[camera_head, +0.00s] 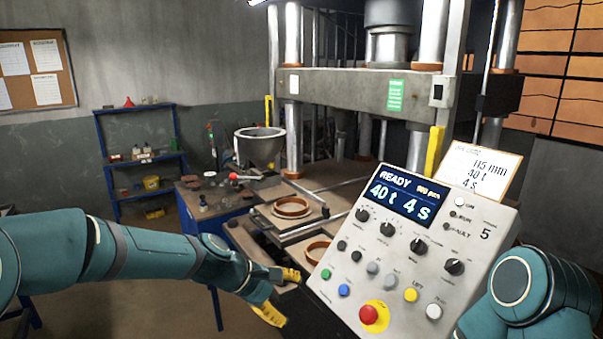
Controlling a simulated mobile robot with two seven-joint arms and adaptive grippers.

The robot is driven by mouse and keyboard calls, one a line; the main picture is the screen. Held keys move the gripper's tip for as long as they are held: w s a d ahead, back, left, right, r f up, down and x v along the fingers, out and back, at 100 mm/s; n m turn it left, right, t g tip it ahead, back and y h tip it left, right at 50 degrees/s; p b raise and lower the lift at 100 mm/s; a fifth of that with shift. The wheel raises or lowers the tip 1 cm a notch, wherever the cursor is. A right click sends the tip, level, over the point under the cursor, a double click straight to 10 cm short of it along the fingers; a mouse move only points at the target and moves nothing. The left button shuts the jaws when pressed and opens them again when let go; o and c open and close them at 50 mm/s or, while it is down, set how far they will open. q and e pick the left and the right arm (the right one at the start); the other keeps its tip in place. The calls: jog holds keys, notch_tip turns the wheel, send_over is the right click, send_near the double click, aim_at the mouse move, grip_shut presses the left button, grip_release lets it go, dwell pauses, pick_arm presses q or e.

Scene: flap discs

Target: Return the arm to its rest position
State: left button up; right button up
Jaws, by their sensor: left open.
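My left arm (150,253) comes in from the left and reaches toward the middle of the view. My left gripper (282,294) has yellow fingers, spread apart and with nothing seen between them. It is left of the grey control panel (388,285), near its lower left edge. My right arm (530,293) shows only in part at the lower right, in front of the panel's right side. The right gripper is not in view.
The panel has a READY display (399,197), knobs, coloured buttons and a red stop button (374,314). Behind stand a large press (345,97), two brown rings (291,207) (318,250) and a grey bowl (259,146). A blue shelf (119,167) stands at the back left. Open floor lies left.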

pick_arm(q)
notch_tip(320, 180, down, 13)
jog(key=s+a+m+y+b, duration=0.1)
jog(key=s+m+y, duration=0.1)
jog(key=s+a+f+m+y+b, duration=0.1)
jog(key=s+a+f+m+b, duration=0.1)
jog(key=s+f, duration=0.6)
jog(key=s+a+f+m+g+y+b, duration=0.1)
jog(key=s+a+f+m+y+b, duration=0.1)
jog(key=s+f+m, duration=0.3)
jog(key=s+a+f+b, duration=0.1)
jog(key=s+f, duration=0.3)
jog(key=f, duration=0.7)
jog(key=shift+a+f, duration=0.15)
pick_arm(e)
notch_tip(320, 180, down, 7)
jog(key=shift+f, duration=0.15)
jog(key=shift+s+d, duration=0.1)
